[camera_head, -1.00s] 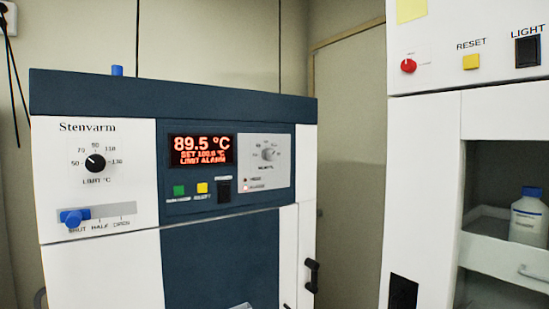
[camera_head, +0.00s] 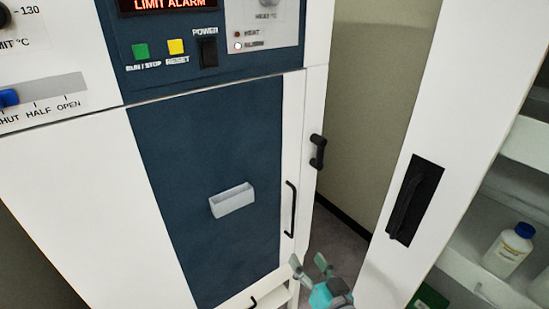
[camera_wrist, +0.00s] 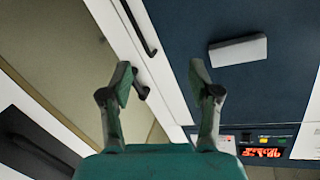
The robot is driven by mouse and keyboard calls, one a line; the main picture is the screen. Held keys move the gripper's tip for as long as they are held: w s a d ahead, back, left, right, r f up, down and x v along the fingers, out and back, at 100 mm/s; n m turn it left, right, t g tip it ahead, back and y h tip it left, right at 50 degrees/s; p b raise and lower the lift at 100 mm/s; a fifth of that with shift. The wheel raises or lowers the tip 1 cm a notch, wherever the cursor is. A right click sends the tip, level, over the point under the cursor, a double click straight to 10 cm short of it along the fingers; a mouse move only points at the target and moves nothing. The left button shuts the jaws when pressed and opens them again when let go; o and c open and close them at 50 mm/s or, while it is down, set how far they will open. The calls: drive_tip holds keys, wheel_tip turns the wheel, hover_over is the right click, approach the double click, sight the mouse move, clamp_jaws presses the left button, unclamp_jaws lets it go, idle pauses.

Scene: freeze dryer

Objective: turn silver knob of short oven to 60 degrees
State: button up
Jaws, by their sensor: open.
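The white and dark blue oven (camera_head: 215,180) stands at left and centre in the head view. Its silver knob (camera_head: 266,3) is cut off by the top edge, so its pointer cannot be read. The red-lit display (camera_head: 165,4) beside it reads LIMIT ALARM on its visible line. My gripper (camera_head: 310,267) is low in the head view, well below the knob, in front of the gap right of the oven. In the wrist view my gripper (camera_wrist: 161,82) is open and empty, with fingers apart and the oven's display (camera_wrist: 262,152) upside down at lower right.
A black limit knob (camera_head: 4,14) and blue slider (camera_head: 8,98) are at the oven's left. A grey box (camera_head: 232,200) is on its front. Black handles (camera_head: 318,152) stick out at its right edge. A white cabinet (camera_head: 420,110) with bottle shelves stands close at right.

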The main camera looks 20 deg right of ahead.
drive_tip(key=w+r+y, duration=0.1)
drive_tip(key=w+r, duration=0.3)
drive_tip(key=r, duration=0.4)
drive_tip(key=w+d+r+n+y, duration=0.1)
drive_tip(key=w+r, duration=0.4)
drive_tip(key=r, duration=0.2)
drive_tip(key=w+r+y, duration=0.1)
drive_tip(key=w+r, duration=0.3)
drive_tip(key=r, duration=0.4)
drive_tip(key=s+r+n+y, duration=0.1)
drive_tip(key=s+r+n, duration=0.1)
drive_tip(key=r, duration=1.3)
drive_tip(key=s+r+n+y, duration=0.1)
drive_tip(key=s+r+n, duration=0.1)
drive_tip(key=r, duration=1.2)
drive_tip(key=x, duration=1)
drive_tip(key=shift+w+r+t, duration=0.15)
drive_tip(key=shift+r+t, duration=0.15)
drive_tip(key=shift+r, duration=0.1)
drive_tip(key=c, duration=1.2)
